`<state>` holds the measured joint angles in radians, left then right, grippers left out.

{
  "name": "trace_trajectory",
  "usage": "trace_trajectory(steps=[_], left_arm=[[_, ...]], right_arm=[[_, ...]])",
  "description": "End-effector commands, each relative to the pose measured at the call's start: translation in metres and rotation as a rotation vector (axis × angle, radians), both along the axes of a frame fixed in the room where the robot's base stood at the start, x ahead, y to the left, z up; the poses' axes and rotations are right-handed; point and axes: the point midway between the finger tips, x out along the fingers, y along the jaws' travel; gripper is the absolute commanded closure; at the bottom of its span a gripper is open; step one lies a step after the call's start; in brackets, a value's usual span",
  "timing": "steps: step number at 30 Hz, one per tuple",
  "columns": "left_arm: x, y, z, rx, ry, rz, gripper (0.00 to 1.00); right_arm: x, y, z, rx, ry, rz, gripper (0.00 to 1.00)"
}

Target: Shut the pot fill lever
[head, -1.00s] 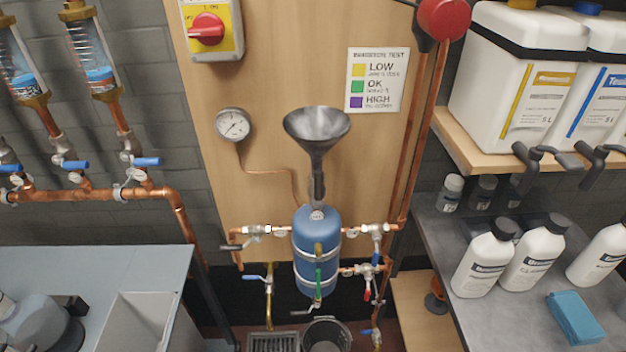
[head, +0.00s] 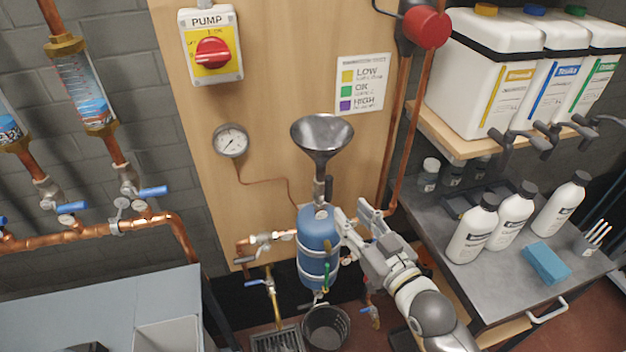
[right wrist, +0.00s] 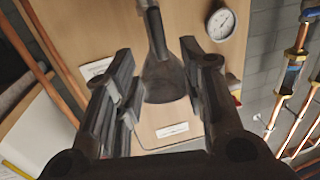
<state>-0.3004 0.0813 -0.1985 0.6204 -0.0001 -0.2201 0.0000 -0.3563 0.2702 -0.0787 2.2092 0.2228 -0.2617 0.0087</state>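The blue pot (head: 318,230) hangs upright on the wooden panel in the head view, with a dark grey funnel (head: 323,137) above it. A small dark lever (head: 329,187) stands roughly upright beside the pipe between funnel and pot; it looks like the fill lever. My right gripper (head: 354,217) is just right of the pot's top, below and right of the lever, with its fingers apart. The right wrist view shows the open fingers (right wrist: 160,95) with nothing held and the funnel (right wrist: 163,82) beyond, between them. My left gripper is not in view.
A pressure gauge (head: 231,141) and the pump switch (head: 212,52) are on the panel. A bucket (head: 326,328) stands below. Bottles (head: 472,232) stand right.

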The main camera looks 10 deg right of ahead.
Motion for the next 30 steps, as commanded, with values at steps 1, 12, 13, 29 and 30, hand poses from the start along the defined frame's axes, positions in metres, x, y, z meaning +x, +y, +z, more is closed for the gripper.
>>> trace_trajectory(steps=[1,12,13,29,30], left_arm=[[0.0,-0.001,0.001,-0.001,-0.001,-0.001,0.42],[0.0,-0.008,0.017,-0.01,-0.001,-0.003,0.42],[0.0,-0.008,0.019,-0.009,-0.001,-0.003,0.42],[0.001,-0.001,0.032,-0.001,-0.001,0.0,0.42],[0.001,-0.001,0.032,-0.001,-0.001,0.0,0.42]], right_arm=[[-0.001,0.001,0.007,0.002,-0.011,0.003,0.62],[0.045,0.012,0.014,0.003,-0.019,0.003,0.62],[0.05,0.013,0.014,0.004,-0.018,0.003,0.62],[0.104,0.026,0.01,0.003,-0.016,0.003,0.62],[0.104,0.026,0.009,0.003,-0.016,0.003,0.62]])
